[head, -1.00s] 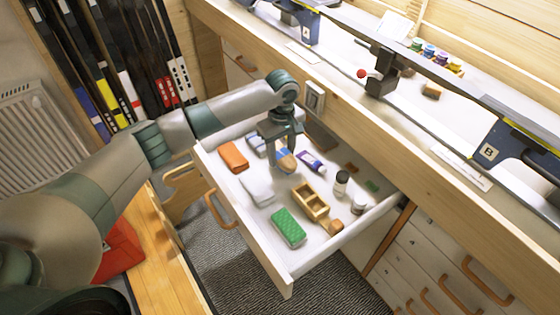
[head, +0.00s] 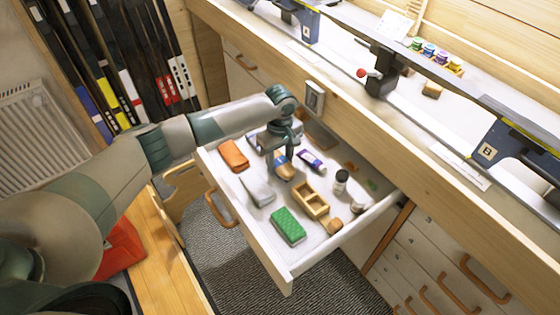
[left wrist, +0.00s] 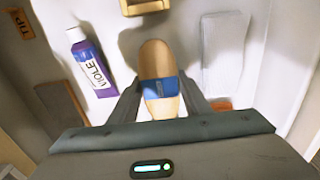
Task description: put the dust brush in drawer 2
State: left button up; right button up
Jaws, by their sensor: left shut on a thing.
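The dust brush (head: 285,169), tan with a blue band, is between the fingers of my left gripper (head: 276,168). My left gripper is shut on it, low inside an open white drawer (head: 272,244). In the left wrist view the brush (left wrist: 156,60) points away between the two fingers (left wrist: 160,98). Whether its underside touches the drawer floor cannot be told. No number shows on the open drawer. My right gripper is not in view.
The drawer also holds an orange block (head: 234,155), a grey-white item (head: 258,191), a violet tube (head: 311,161), a wooden tray (head: 311,200), a green block (head: 288,226) and small bottles (head: 340,182). The bench edge (head: 375,150) overhangs the drawer's back.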

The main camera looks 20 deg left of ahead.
aim_at(280, 161)
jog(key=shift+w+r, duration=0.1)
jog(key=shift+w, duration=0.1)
pick_arm(q)
jog(key=o, duration=1.1)
jog(key=shift+f, duration=0.1)
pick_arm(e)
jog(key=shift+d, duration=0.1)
pick_arm(q)
jog(key=shift+r, duration=0.4)
jog(key=shift+r+b, duration=0.75)
jog(key=shift+r, duration=5)
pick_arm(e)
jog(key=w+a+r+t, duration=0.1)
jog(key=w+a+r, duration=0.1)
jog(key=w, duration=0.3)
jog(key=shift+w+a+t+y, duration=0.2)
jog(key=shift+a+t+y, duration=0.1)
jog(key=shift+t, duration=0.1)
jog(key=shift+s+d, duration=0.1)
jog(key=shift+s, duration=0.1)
